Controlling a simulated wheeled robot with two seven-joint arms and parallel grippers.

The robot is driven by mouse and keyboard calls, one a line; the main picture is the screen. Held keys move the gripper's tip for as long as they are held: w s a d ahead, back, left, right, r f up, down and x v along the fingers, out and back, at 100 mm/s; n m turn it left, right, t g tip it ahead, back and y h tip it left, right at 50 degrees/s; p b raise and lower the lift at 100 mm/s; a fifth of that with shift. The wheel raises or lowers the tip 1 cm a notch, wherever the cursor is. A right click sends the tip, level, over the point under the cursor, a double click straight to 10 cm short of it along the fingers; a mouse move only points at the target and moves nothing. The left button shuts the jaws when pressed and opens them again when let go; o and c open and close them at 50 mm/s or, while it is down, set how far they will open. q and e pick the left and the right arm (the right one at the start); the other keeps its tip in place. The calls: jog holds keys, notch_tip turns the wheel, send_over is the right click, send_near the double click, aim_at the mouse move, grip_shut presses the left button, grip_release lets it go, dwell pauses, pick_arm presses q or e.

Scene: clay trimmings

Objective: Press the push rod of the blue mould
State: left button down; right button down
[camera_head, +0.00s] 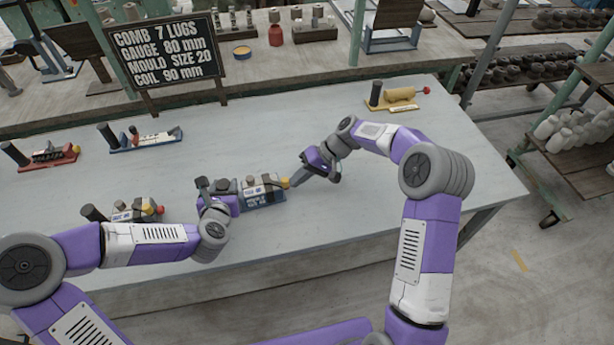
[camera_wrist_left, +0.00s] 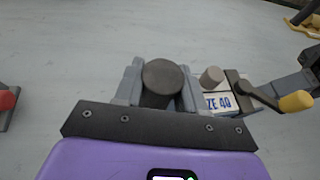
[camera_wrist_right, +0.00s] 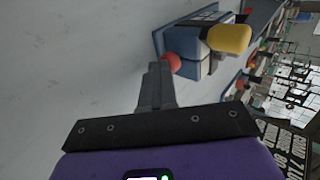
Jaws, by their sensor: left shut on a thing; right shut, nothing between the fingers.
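The blue mould (camera_head: 264,196) lies on the table between my two grippers. Its label partly reads "ZE 40" in the left wrist view (camera_wrist_left: 217,102). My left gripper (camera_head: 222,186) is shut on the mould's dark round handle (camera_wrist_left: 164,78) at its left end. In the right wrist view, the red ball end of the push rod (camera_wrist_right: 172,62) sticks out beside the yellow crank knob (camera_wrist_right: 229,38). My right gripper (camera_wrist_right: 155,72) is shut and empty, its tips right beside the red ball. I cannot tell whether they touch it.
Another mould (camera_head: 125,211) lies close by at the left, behind my left arm. A black sign (camera_head: 165,62) stands behind. The table right of my right gripper is clear.

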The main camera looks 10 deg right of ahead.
pick_arm(q)
jog(key=shift+s+f, duration=0.1)
jog(key=shift+f, duration=0.05)
pick_arm(e)
jog(key=shift+s+a, duration=0.1)
jog(key=shift+a, duration=0.05)
jog(key=shift+d, duration=0.35)
jog(key=d, duration=0.3)
jog(key=shift+w+d, duration=0.2)
jog(key=v, duration=1)
jog(key=shift+w+d, duration=0.1)
pick_arm(q)
jog(key=c, duration=0.7)
grip_release()
jog(key=shift+o, duration=0.6)
jog(key=shift+r, duration=0.2)
